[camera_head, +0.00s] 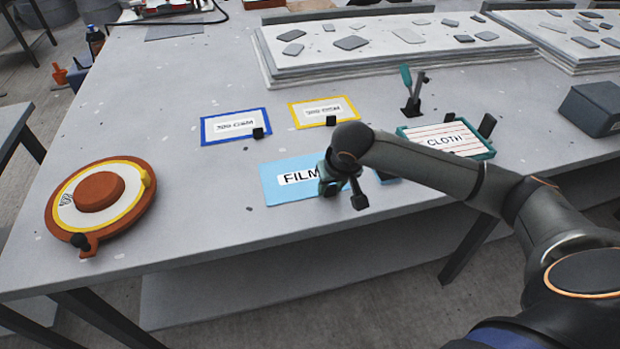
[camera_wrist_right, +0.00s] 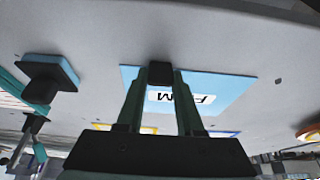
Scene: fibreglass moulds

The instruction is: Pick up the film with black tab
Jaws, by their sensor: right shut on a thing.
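The film is a light blue sheet (camera_head: 277,186) labelled "FILM", lying on the grey table; part of it is hidden behind my right gripper in the head view. It also shows in the right wrist view (camera_wrist_right: 228,88). Its black tab (camera_wrist_right: 160,72) is at the sheet's edge, between the fingertips of my right gripper (camera_wrist_right: 160,82). The right gripper (camera_head: 342,185) is at the film's right side in the head view, shut on the tab. My left gripper is not in view.
A teal-edged board marked "CLOTH" (camera_head: 445,139) lies to the right. Blue-framed (camera_head: 236,126) and yellow-framed (camera_head: 324,111) cards lie behind the film. An orange round mould (camera_head: 100,198) is at the left. Stacked panels (camera_head: 390,42) stand at the back.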

